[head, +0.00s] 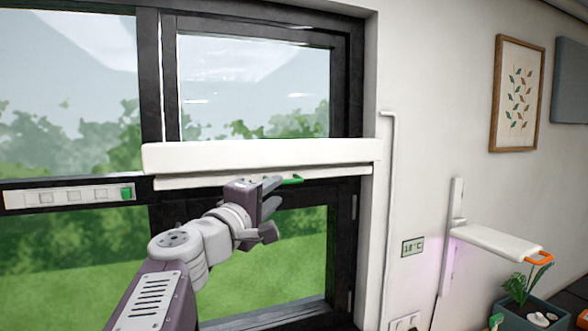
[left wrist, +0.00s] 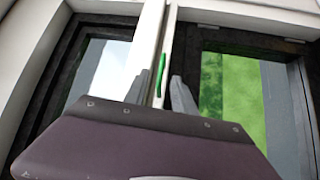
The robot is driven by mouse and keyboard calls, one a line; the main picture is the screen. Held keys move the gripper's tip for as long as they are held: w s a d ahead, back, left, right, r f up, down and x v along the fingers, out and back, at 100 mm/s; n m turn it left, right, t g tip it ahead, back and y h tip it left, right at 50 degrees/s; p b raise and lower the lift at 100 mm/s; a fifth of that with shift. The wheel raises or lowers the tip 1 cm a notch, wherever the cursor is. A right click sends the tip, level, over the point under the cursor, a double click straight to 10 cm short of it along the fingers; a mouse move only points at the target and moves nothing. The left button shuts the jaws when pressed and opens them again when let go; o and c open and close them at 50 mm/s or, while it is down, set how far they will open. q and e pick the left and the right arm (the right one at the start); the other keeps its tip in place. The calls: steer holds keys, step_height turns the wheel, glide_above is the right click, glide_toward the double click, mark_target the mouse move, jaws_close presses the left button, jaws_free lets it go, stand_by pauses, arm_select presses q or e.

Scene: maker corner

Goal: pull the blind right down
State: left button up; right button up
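The blind is rolled up in a white housing (head: 260,155) across the window. Its white bottom bar (head: 200,181) sits just under the housing, with a green pull tab (head: 290,180) on it. My left gripper (head: 268,206) is at the bar, by the tab, and hides part of the bar. In the left wrist view the fingers (left wrist: 158,92) are spread apart, with the bar and the green tab (left wrist: 161,72) in line with the gap between them. Nothing is seen gripped, and I cannot tell whether a finger touches the bar. My right gripper is not in view.
Dark window frames (head: 355,100) surround the glass. Space below the bar looks clear.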

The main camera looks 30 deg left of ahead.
mark_target(290, 181)
arm_select(q)
steer(key=w+p, duration=0.1)
steer(key=w, duration=0.2)
steer(key=w+p, duration=0.1)
steer(key=w, duration=0.2)
steer(key=w+p, duration=0.2)
steer(key=w, duration=0.1)
steer(key=shift+a+r, duration=0.35)
steer(key=shift+a, duration=0.05)
steer(key=shift+s, duration=0.1)
steer(key=shift+s, duration=0.1)
steer(key=shift+r, duration=0.1)
jaws_close()
steer(key=shift+d, duration=0.1)
stand_by(0.4)
